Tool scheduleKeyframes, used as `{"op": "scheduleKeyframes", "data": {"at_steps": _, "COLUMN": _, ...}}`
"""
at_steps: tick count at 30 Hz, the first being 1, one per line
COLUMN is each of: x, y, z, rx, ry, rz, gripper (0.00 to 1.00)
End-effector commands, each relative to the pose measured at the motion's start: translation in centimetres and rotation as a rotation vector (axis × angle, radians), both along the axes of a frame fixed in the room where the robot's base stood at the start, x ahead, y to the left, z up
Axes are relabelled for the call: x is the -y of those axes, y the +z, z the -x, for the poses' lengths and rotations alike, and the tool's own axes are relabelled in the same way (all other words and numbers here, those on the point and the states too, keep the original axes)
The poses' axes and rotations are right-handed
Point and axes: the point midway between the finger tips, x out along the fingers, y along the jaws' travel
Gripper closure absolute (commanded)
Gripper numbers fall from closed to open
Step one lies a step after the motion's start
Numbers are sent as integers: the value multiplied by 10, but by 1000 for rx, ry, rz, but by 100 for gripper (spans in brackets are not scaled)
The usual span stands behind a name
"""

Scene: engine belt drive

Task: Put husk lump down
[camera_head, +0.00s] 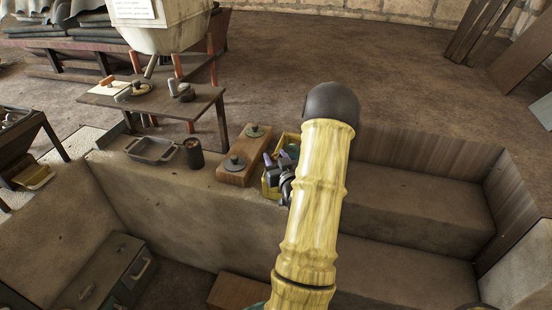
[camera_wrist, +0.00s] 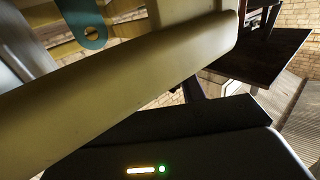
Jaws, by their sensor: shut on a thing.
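My gripper (camera_head: 272,180) is partly hidden behind my yellow, bamboo-like arm in the head view. It is beside the wooden block with two knobbed lids, over or near the stone ledge. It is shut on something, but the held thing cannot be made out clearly. No husk lump can be told apart with certainty in either view. The wrist view shows a large pale yellow rounded bar crossing close to the camera, above a dark housing with a green light. The gripper's fingertips and their contact are not clear there.
On the stone ledge (camera_head: 225,212) are a wooden block (camera_head: 233,176) with two knobbed lids, a dark cup (camera_head: 193,153) and a grey metal tray (camera_head: 151,150). A small table (camera_head: 195,104) with tools stands behind. Wide stone steps (camera_head: 420,205) at right look bare. A metal box (camera_head: 105,275) sits lower left.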

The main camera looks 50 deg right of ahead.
Motion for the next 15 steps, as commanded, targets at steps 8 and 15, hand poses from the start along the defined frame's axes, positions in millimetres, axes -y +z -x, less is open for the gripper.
{"op": "scheduleKeyframes", "data": {"at_steps": 8, "x": 0, "y": -8, "z": 0, "rx": 0, "ry": 0, "rz": 0, "gripper": 82}}
{"op": "scheduleKeyframes", "data": {"at_steps": 15, "x": 0, "y": -8, "z": 0, "rx": 0, "ry": 0, "rz": 0, "gripper": 35}}
